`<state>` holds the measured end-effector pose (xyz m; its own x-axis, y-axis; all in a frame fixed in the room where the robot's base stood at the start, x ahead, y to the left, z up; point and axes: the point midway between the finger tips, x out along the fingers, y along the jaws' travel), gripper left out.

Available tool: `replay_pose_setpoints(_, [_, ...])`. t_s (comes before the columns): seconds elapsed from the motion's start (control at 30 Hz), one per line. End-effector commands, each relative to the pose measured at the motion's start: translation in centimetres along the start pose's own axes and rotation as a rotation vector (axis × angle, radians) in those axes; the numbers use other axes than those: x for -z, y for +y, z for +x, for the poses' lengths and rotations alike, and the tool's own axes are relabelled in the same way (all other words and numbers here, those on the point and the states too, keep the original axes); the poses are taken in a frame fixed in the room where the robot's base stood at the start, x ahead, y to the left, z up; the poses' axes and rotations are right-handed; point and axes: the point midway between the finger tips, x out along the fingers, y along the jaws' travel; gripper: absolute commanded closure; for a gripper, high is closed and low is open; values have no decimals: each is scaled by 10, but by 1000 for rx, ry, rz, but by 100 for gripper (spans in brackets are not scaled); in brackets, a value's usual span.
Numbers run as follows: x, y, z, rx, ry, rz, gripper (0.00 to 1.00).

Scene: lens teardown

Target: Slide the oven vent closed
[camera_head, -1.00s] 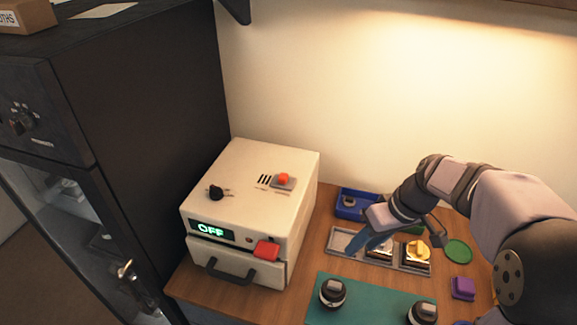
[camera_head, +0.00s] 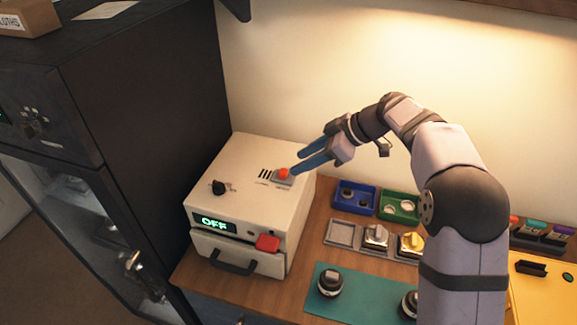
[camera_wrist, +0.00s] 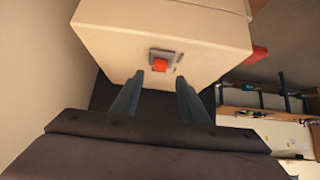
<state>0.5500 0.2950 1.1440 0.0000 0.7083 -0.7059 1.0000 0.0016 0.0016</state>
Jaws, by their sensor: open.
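The oven is a cream box (camera_head: 235,160) with a green "OFF" display, standing on the wooden bench. On its top are dark vent slots (camera_head: 265,173) and, beside them, a grey slider plate with an orange-red knob (camera_head: 284,174). The slots look uncovered. My gripper (camera_head: 297,160) is open and empty, its blue fingers reaching in from the right over the oven top, close to the knob. In the wrist view the knob (camera_wrist: 160,65) lies ahead of the gap between the two fingertips (camera_wrist: 159,83). I cannot tell whether a fingertip touches it.
A black knob (camera_head: 218,187) sits on the oven top, and a red block (camera_head: 267,243) is at its front. A dark cabinet (camera_head: 150,100) stands close on the left. Blue (camera_head: 355,197) and green (camera_head: 399,206) trays and a teal mat (camera_head: 345,302) lie to the right.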

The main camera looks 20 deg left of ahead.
Motion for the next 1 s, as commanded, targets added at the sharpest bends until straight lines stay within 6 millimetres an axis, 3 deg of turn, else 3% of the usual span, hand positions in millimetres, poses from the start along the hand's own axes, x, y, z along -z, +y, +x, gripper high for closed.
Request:
replay_pose_setpoints(0.4, [2,-1,49,3,-1,3,59])
replay_pose_setpoints(0.83, [-1,0,60,0,-2,2,59])
replay_pose_setpoints(0.87, [-1,0,60,0,-2,2,62])
replay_pose_setpoints(1.0, [-1,0,60,0,-2,2,95])
